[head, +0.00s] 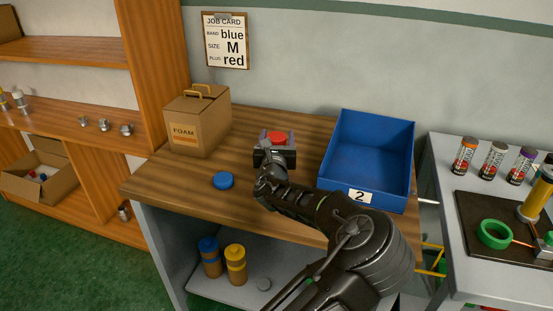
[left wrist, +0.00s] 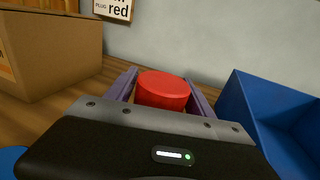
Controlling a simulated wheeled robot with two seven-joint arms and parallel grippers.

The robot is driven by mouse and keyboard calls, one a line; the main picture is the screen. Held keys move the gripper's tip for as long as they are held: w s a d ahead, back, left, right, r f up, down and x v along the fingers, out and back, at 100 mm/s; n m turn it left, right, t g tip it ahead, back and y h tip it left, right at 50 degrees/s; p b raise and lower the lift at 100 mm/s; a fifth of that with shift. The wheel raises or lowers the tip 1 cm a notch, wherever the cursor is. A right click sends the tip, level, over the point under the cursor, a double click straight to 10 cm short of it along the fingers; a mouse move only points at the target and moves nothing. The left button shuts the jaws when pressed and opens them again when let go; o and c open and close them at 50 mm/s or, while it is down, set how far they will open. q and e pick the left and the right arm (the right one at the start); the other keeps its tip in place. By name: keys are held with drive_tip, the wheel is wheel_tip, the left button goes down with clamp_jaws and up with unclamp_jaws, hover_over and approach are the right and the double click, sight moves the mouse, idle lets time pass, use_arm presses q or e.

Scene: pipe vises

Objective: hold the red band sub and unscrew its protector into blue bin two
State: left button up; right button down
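A round red cap (head: 277,138) is at the back of the wooden bench. It also shows in the left wrist view (left wrist: 162,88), between the two purple fingers of my left gripper (left wrist: 162,95). In the head view my left gripper (head: 276,146) reaches over the bench with one finger on each side of the cap. I cannot tell whether the fingers press on it. Whatever is below the cap is hidden, and I see no red band. The blue bin (head: 360,197), labelled 2, stands to the right and looks empty. My right gripper is not in view.
A cardboard FOAM box (head: 197,120) stands at the bench's left; a blue cap (head: 223,180) lies in front. A job card (head: 226,41) hangs behind. A grey table (head: 450,170) with cans stands right.

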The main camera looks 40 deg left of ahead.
use_arm(q)
clamp_jaws()
idle(0.5)
drive_tip(key=shift+r, duration=0.1)
